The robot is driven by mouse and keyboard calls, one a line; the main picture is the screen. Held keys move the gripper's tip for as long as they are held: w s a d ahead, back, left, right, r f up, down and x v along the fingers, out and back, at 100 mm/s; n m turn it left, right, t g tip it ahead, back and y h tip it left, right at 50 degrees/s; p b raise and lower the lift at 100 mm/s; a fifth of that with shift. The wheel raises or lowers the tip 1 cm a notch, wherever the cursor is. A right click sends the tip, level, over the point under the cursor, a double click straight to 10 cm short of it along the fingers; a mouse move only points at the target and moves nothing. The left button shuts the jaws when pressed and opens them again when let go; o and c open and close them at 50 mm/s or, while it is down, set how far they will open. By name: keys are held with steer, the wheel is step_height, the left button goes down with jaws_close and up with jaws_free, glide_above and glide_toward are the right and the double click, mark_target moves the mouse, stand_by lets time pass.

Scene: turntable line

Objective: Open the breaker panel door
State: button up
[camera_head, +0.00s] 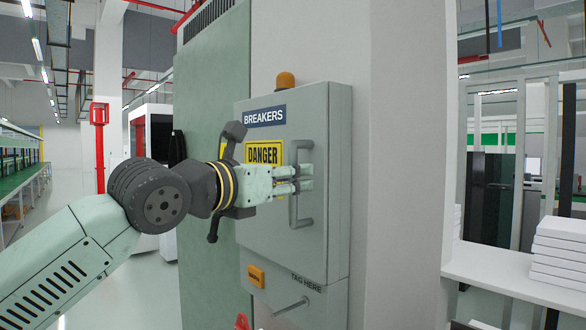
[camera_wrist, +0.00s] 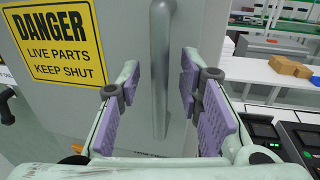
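The breaker panel door (camera_head: 318,215) is a grey-green cabinet front labelled BREAKERS, and it looks shut. It also shows in the wrist view (camera_wrist: 120,25). A yellow DANGER sign (camera_head: 264,153) is on it; in the wrist view it (camera_wrist: 60,45) reads LIVE PARTS KEEP SHUT. A vertical grey bar handle (camera_head: 295,212) stands on the door; in the wrist view the handle (camera_wrist: 160,60) rises between the fingers. My gripper (camera_head: 305,179) is at the handle's middle height. Its purple-padded fingers (camera_wrist: 160,97) are apart, with gaps visible on both sides of the handle.
An orange beacon (camera_head: 285,80) tops the cabinet. A lower box (camera_head: 297,297) with a small lever and an orange label sits below the door. A white wall (camera_head: 405,170) stands to the right. A white shelf with stacked white boards (camera_head: 560,250) is further right.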

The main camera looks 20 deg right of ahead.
steer(key=shift+w+d, duration=0.3)
steer(key=shift+d, duration=0.25)
jaws_close()
stand_by(0.5)
